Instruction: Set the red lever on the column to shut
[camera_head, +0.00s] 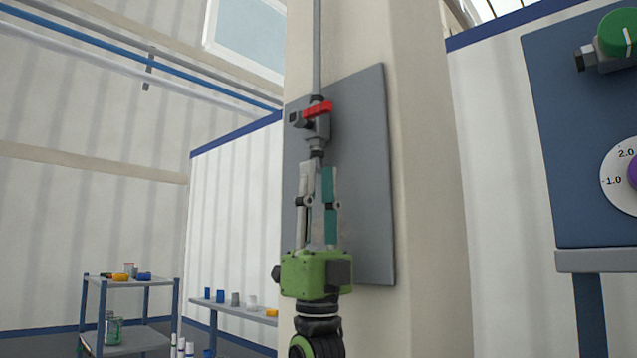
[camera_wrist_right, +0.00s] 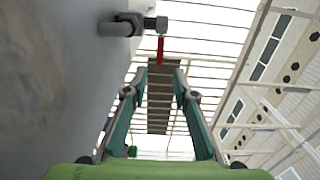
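The red lever (camera_head: 318,109) sits on a grey valve (camera_head: 316,130) on a vertical pipe, in front of a grey plate (camera_head: 362,180) on the column (camera_head: 425,200). In the head view the lever lies crosswise to the pipe, pointing right. My right gripper (camera_head: 318,168) points up just below the valve, its fingers apart with nothing between them. In the right wrist view the red lever (camera_wrist_right: 160,50) appears beyond the open fingertips (camera_wrist_right: 163,68), with the valve (camera_wrist_right: 140,24) above left. I cannot tell the exact gap between fingers and lever. My left gripper is not in view.
A blue panel (camera_head: 560,150) with a green knob (camera_head: 615,33) and a numbered dial (camera_head: 620,180) stands at the right. A small cart (camera_head: 125,283) and a low bench (camera_head: 235,309) with small parts stand at the lower left. The air beside the column is clear.

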